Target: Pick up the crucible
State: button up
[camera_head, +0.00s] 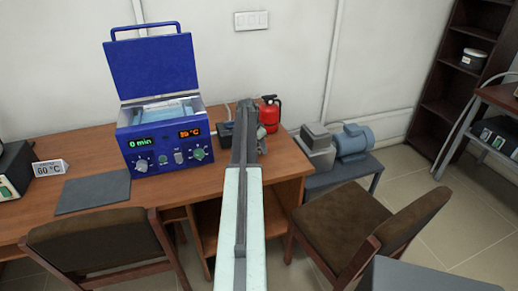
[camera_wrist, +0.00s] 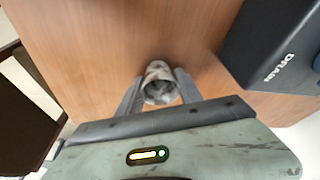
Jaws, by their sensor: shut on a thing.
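The crucible (camera_wrist: 159,84) is a small pale grey cup with an open mouth, seen in the wrist view over the wooden desk top. My gripper (camera_wrist: 160,80) has one dark finger on each side of it and is shut on it. I cannot tell whether the crucible touches the desk or is held just above it. In the head view my arm reaches forward over the right end of the desk (camera_head: 100,147), and the crucible is not clearly visible behind it.
A dark box marked DRAIN (camera_wrist: 285,45) is close at right in the wrist view. In the head view, a blue open-lidded device (camera_head: 160,115) stands left of my arm, a red extinguisher (camera_head: 270,113) behind right. Chairs (camera_head: 95,240) stand in front of the desk.

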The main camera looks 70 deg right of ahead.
notch_tip(320, 180, up, 10)
jog(key=p, duration=1)
